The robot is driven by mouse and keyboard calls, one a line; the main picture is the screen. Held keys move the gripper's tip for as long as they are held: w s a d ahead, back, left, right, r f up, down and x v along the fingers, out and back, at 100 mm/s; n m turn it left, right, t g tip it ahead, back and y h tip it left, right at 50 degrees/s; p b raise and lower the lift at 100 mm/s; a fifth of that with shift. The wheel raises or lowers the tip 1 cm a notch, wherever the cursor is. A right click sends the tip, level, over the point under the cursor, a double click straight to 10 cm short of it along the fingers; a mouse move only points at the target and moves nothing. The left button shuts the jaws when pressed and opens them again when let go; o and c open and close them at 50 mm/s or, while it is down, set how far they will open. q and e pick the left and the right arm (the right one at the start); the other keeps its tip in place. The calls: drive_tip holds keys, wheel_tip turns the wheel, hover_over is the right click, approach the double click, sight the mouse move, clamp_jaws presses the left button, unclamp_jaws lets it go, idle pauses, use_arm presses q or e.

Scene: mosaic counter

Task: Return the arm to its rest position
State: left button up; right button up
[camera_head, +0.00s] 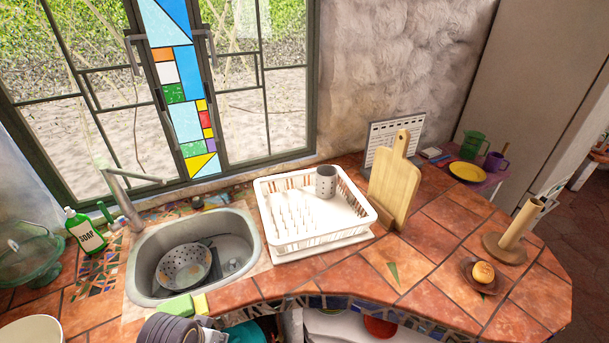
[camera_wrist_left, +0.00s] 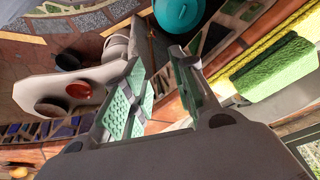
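My left gripper (camera_wrist_left: 158,62) shows in the left wrist view with its two green-padded fingers apart and nothing between them. It is near the counter's front edge, with the green-and-yellow sponge (camera_wrist_left: 275,75) to the right in that view and a teal pot (camera_wrist_left: 178,12) beyond the fingertips. The gripper's fingers cannot be made out in the head view. My right gripper is in neither view.
The sink (camera_head: 150,292) holds a colander (camera_head: 184,267). A white dish rack (camera_head: 315,238) with a grey cup (camera_head: 326,181), a cutting board (camera_head: 396,185) and a soap bottle (camera_head: 84,230) stand nearby. Pots stand below the counter.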

use_arm(q)
wheel_tip(320, 180, down, 37)
drive_tip(key=s+g+b, duration=0.1)
drive_tip(key=s+b, duration=0.1)
drive_tip(key=b, duration=0.3)
drive_tip(key=s+a+f+b, duration=0.2)
drive_tip(key=s+f, duration=0.9)
drive_tip(key=f, duration=0.2)
drive_tip(key=s+a+f+g+b, duration=0.1)
drive_tip(key=s+a+f+b, duration=0.2)
drive_tip(key=s+f, duration=0.8)
drive_tip(key=shift+s+a+f, duration=0.2)
drive_tip(key=shift+a+f, duration=0.1)
drive_tip(key=shift+f, duration=0.7)
